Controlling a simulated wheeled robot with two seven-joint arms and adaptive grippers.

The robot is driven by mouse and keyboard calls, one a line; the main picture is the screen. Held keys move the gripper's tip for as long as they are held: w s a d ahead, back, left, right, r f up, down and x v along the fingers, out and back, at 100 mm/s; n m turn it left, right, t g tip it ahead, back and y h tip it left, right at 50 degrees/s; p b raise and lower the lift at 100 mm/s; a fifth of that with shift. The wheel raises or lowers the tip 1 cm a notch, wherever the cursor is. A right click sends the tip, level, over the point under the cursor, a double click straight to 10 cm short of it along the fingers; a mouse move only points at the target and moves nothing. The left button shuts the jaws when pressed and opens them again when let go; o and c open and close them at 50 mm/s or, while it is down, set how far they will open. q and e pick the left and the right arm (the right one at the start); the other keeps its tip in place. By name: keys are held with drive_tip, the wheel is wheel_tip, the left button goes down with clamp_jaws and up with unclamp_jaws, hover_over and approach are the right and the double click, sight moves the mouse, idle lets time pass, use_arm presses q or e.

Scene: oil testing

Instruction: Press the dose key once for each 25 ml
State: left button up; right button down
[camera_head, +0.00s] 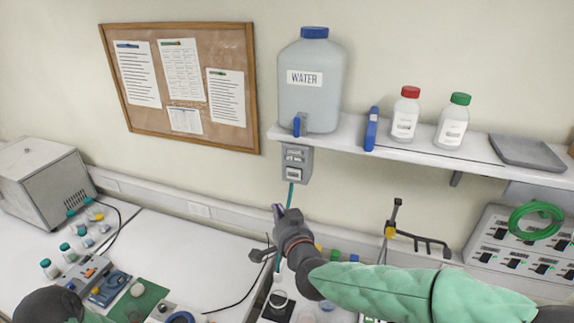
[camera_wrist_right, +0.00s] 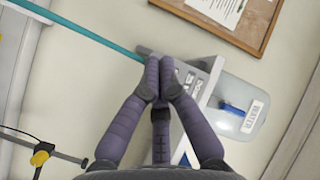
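The grey dose box (camera_head: 296,163) hangs on the wall under the shelf, below the water tank (camera_head: 312,85) labelled WATER. Pale keys show on its front; their markings are too small to read. A teal tube (camera_head: 290,195) runs down from it. My right gripper (camera_head: 278,211) is below the box in the head view, fingers together and empty. In the right wrist view the closed fingertips (camera_wrist_right: 160,64) overlap the left part of the box (camera_wrist_right: 202,75), hiding some of its face; contact cannot be told.
The shelf (camera_head: 480,160) holds a red-capped bottle (camera_head: 405,114), a green-capped bottle (camera_head: 453,121) and a grey tray (camera_head: 526,152). A clamp stand (camera_head: 392,230) and a switch panel (camera_head: 515,255) are at right. Small bottles and instruments crowd the left bench.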

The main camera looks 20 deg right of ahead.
sight(293, 174)
wheel_tip(293, 174, up, 2)
drive_tip(key=shift+r, duration=0.2)
drive_tip(key=w+d+b, duration=0.3)
drive_tip(key=w+d, duration=0.2)
drive_tip(key=w, duration=0.2)
drive_tip(key=shift+w+b, duration=0.15)
drive_tip(key=shift+b, duration=0.2)
idle(0.5)
drive_tip(key=shift+w, duration=0.1)
idle(1.1)
drive_tip(key=shift+w+d+b, duration=0.2)
drive_tip(key=shift+w+b, duration=0.05)
drive_tip(key=shift+b, duration=0.1)
